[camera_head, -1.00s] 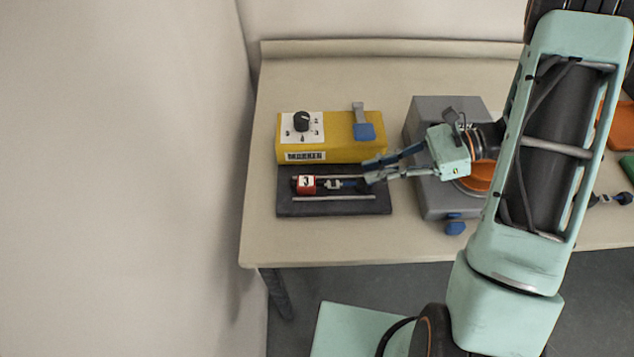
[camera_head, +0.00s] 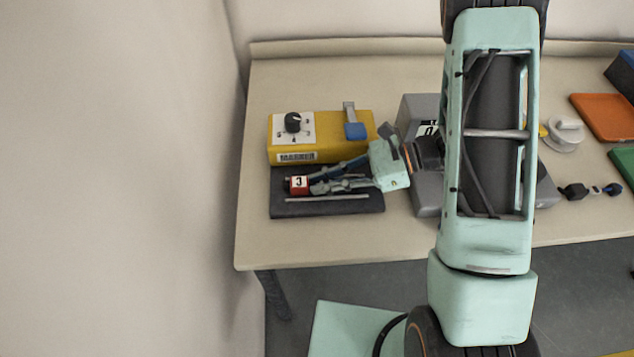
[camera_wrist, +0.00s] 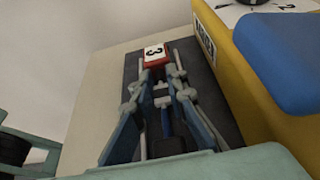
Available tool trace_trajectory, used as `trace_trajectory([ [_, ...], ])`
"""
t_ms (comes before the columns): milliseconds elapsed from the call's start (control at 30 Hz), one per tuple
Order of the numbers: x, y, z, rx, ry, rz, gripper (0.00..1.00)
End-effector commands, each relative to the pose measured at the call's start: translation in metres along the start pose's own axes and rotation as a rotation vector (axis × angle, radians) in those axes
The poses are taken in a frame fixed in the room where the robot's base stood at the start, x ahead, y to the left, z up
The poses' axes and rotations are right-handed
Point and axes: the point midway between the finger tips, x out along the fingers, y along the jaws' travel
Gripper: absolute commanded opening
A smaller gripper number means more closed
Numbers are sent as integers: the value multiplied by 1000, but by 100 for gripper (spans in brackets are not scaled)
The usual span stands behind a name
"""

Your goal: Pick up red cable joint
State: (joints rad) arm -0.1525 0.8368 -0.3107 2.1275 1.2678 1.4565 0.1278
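The red cable joint (camera_head: 299,185) has a white label with a dark 3 and lies on the dark tray (camera_head: 328,211) in front of the yellow marker machine. It also shows at the top of the wrist view (camera_wrist: 156,57), ahead of the fingers. My gripper (camera_head: 317,183) reaches in from the right, low over the tray. In the wrist view the fingers (camera_wrist: 160,76) are apart, with their tips close to the red block. Small grey and dark blue parts show between them. Whether the tips touch the joint cannot be told.
The yellow marker machine (camera_head: 350,151), with a black knob (camera_head: 293,122) and a blue lever (camera_head: 355,130), stands right behind the tray. A grey machine (camera_head: 417,107) is partly hidden by my arm. An orange tray (camera_head: 606,116) and a dark cable piece (camera_head: 574,191) lie at the right.

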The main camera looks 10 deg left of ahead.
Motion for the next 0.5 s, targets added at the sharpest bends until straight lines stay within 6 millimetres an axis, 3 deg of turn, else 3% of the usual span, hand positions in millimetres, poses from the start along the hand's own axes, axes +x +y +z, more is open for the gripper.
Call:
trace_trajectory([
  [67, 0, 0, 0, 0, 0, 0, 13],
  [200, 0, 0, 0, 0, 0, 0, 0],
  [500, 0, 0, 0, -1, 0, 0, 0],
])
